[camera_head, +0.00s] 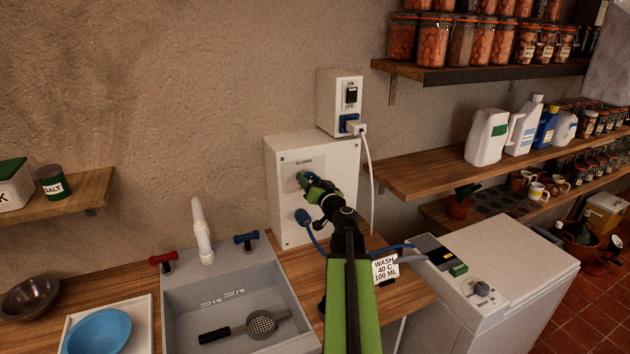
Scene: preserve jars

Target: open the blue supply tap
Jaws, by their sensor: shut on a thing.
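The blue supply tap (304,177) is on the front of a white wall box (293,160), under a small label. Little of it shows, because my gripper (309,182) covers most of it. My gripper is shut on the tap, at the end of my green and black arm. The tap's exact angle is hard to tell. Below it, a blue hose fitting (303,216) sits on the same box, with a blue hose running right behind my arm to the white washing machine (515,262).
A switch box (341,98) with a plugged-in white cable is above. A grey sink (190,290) with red (163,260) and blue (246,239) lever taps is at lower left. A wash card (385,269) stands right of my arm. Shelves of jars (480,75) are at right.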

